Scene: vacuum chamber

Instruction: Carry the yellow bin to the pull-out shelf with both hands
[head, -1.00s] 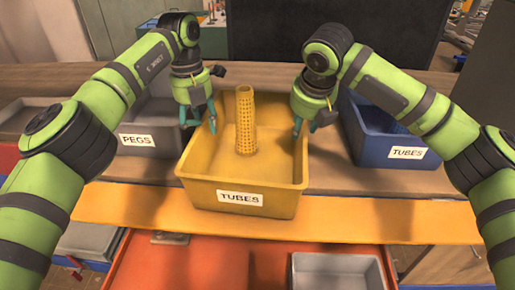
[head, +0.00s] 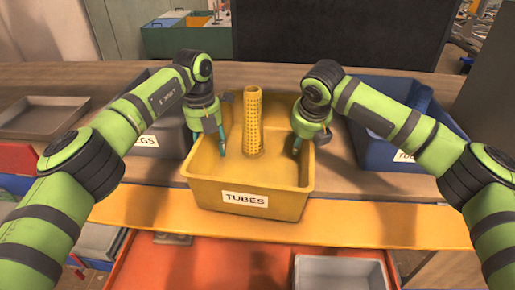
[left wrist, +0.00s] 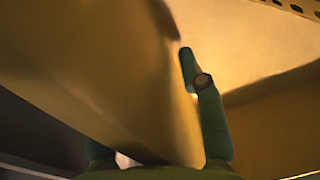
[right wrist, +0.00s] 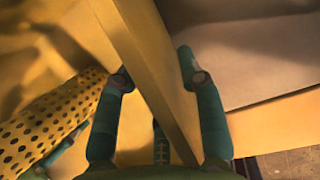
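The yellow bin (head: 205,192), labelled TUBES, stands on the bench at its front edge. A perforated yellow tube (head: 252,125) stands upright in it. My left gripper (head: 222,150) is at the bin's left wall. In the left wrist view that wall (left wrist: 110,70) runs between the fingers; one finger is mostly hidden behind it. My right gripper (head: 296,145) is at the right wall. In the right wrist view its fingers (right wrist: 155,70) close on both sides of the wall's rim. Below the bench edge, an orange-red pull-out shelf (head: 190,270) is partly visible.
A grey bin (head: 165,135) labelled PEGS stands left of the yellow bin, and a blue bin (head: 375,150) stands right, both close by. A flat grey tray (head: 40,115) lies far left. A grey container (head: 340,272) sits on the right of the lower shelf.

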